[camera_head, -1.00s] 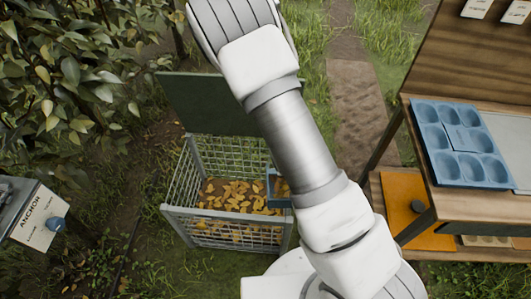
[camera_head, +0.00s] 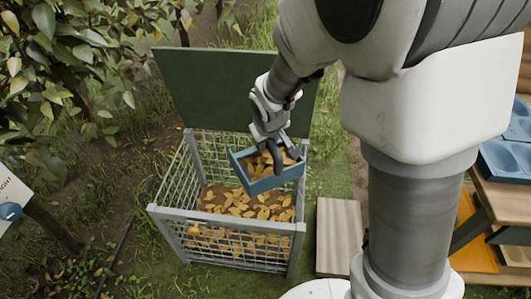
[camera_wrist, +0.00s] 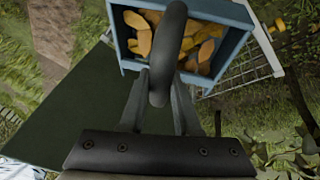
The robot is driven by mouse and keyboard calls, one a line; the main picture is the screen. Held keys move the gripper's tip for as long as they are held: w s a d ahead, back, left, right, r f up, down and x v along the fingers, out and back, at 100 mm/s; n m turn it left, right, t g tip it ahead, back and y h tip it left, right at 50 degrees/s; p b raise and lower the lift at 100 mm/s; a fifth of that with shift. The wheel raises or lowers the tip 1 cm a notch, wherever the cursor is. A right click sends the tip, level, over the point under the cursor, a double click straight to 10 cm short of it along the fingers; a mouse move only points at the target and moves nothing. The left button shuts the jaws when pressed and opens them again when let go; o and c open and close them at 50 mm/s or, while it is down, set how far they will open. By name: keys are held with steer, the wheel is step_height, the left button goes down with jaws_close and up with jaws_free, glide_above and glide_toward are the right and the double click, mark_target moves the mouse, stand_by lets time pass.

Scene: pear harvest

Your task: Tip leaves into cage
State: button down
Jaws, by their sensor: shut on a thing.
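A blue tray (camera_head: 270,184) with yellow-brown leaves (camera_head: 262,164) in it hangs from my gripper (camera_head: 268,146) over the right side of the wire cage (camera_head: 170,222). The tray looks slightly tilted in the head view. In the wrist view my gripper (camera_wrist: 160,100) is shut on the tray's dark curved handle (camera_wrist: 172,40), and leaves still lie in the tray (camera_wrist: 238,42). More leaves (camera_head: 240,206) cover the cage floor. The cage's dark green lid (camera_head: 225,85) stands open at the back.
A leafy tree (camera_head: 60,70) stands at the left, with a sign (camera_head: 12,192) near the left edge. A wooden plank (camera_head: 338,235) lies right of the cage. A bench with a blue moulded tray (camera_head: 505,165) is at the right, partly behind my arm.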

steer(key=shift+a+r+n+b, duration=0.35)
steer(key=shift+r+n+b, duration=0.2)
steer(key=shift+b, duration=0.55)
steer(key=shift+f+b, duration=1.55)
steer(key=shift+f, duration=0.35)
steer(key=shift+a+r+p, duration=0.1)
steer(key=shift+r+p, duration=0.1)
steer(key=shift+p, duration=0.2)
steer(key=shift+w+a+g+p, duration=0.15)
steer(key=shift+w+g+p, duration=0.2)
steer(key=shift+p, duration=0.4)
steer(key=w+a+g+p, duration=0.1)
steer(key=p, duration=0.2)
steer(key=w+a+g+h+p, duration=0.1)
steer(key=w+p, duration=0.1)
steer(key=w+g+h+p, duration=0.1)
steer(key=p, duration=0.2)
steer(key=shift+w+a+f+n+g+p, duration=0.2)
steer(key=shift+a+n+g+p, duration=0.05)
steer(key=shift+a+g+p, duration=0.15)
steer(key=w+a+f+g+h+p, duration=0.1)
steer(key=w+a+f+g+h, duration=0.2)
steer(key=w+g, duration=0.1)
steer(key=shift+w+f, duration=0.2)
steer(key=shift+w, duration=0.35)
